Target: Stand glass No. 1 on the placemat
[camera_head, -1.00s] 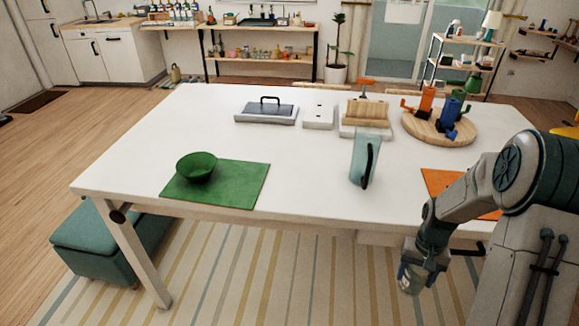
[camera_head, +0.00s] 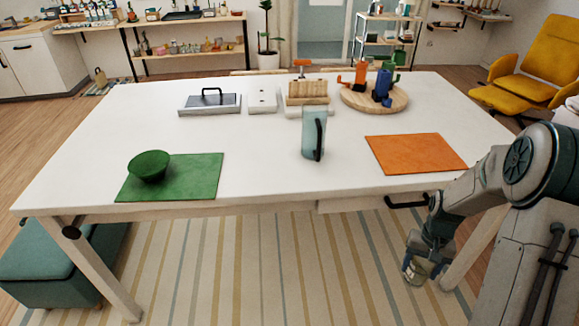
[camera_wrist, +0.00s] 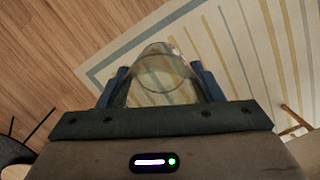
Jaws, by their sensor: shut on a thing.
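My gripper (camera_head: 416,268) is shut on a clear glass (camera_head: 415,273), held low in front of the table's right front edge, below the tabletop. In the wrist view the glass (camera_wrist: 160,78) sits between the two blue fingers; no number on it can be read. An orange placemat (camera_head: 415,154) lies bare on the right of the white table (camera_head: 250,150), up and behind my gripper. A green placemat (camera_head: 200,175) lies on the left with a green bowl (camera_head: 149,167) on it.
A tall bluish pitcher (camera_head: 309,134) stands left of the orange placemat. A wooden round tray (camera_head: 352,101) with orange and blue items is behind it. A drawer handle (camera_head: 408,203) juts from the table's front. A teal bench (camera_head: 65,262) is at left; a striped rug lies below.

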